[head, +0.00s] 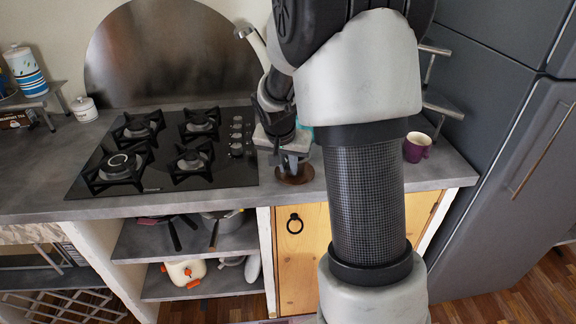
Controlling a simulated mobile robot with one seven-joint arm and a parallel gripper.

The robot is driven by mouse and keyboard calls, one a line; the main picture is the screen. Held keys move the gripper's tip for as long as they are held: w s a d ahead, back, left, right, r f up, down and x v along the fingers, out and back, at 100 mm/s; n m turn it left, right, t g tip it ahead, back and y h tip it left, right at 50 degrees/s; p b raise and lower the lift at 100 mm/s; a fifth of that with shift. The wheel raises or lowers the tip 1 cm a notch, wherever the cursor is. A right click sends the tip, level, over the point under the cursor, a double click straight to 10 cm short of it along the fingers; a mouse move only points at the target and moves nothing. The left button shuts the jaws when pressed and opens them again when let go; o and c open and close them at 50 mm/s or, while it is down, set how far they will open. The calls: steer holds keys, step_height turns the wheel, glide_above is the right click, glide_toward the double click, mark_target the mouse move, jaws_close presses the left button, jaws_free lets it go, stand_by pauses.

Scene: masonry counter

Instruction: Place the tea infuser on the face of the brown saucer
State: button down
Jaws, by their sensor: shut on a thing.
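The brown saucer (306,177) lies on the grey counter near its front edge, right of the hob. My gripper (291,166) points down over the saucer, with its fingertips close above the saucer's face. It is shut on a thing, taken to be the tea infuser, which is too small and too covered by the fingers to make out. I cannot tell whether the held thing touches the saucer. My arm hides part of the counter to the right of the saucer.
A black gas hob (170,155) is left of the saucer. A purple mug (417,147) stands at the right, near the grey fridge (500,130). A teal thing (302,134) is partly hidden behind my gripper. Bare counter (225,201) runs along the front.

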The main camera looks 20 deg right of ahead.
steer(key=shift+f, duration=0.2)
steer(key=c, duration=1.7)
jaws_free()
steer(key=shift+r, duration=0.1)
